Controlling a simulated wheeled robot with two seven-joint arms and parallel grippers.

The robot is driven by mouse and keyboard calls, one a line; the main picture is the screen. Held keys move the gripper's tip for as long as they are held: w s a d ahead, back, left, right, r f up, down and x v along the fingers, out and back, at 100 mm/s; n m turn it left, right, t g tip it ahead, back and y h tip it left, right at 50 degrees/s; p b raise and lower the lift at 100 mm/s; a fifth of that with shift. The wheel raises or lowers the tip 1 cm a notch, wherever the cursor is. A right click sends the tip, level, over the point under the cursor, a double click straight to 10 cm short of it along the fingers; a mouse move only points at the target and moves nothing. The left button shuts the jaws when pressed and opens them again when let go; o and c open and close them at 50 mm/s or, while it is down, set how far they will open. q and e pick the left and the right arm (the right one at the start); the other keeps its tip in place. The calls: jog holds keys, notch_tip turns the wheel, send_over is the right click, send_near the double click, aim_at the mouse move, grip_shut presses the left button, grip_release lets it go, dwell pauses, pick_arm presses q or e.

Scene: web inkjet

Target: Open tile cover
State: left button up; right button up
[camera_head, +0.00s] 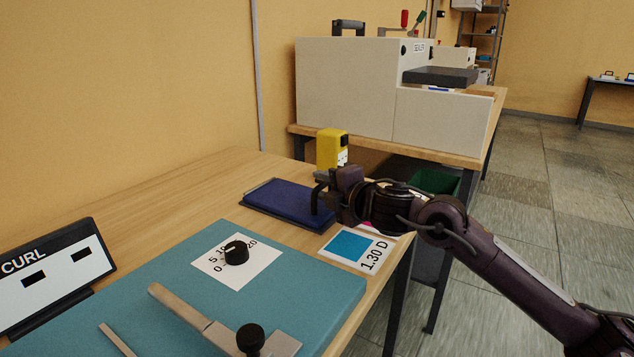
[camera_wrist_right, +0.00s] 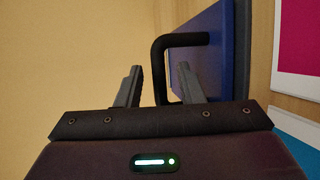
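The tile cover looks to be the dark blue flat panel (camera_head: 285,203) lying closed on the wooden bench; it also shows as a blue face in the right wrist view (camera_wrist_right: 212,50). A black bent handle (camera_wrist_right: 180,40) stands out from it near its right end. My right gripper (camera_head: 328,187) is at this end of the cover. In the right wrist view the fingers of my right gripper (camera_wrist_right: 160,75) are apart, with the handle's bar between them and gaps visible on both sides. My left gripper is not in view.
A yellow device (camera_head: 332,148) stands just behind the cover. A printed card with a cyan patch (camera_head: 352,246) lies in front. A teal panel with a black knob (camera_head: 236,252) and a CURL display (camera_head: 50,275) fill the near bench. A large white machine (camera_head: 350,88) stands behind.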

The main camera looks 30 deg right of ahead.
jog(key=shift+x, duration=1.4)
jog(key=shift+c, duration=0.2)
grip_shut()
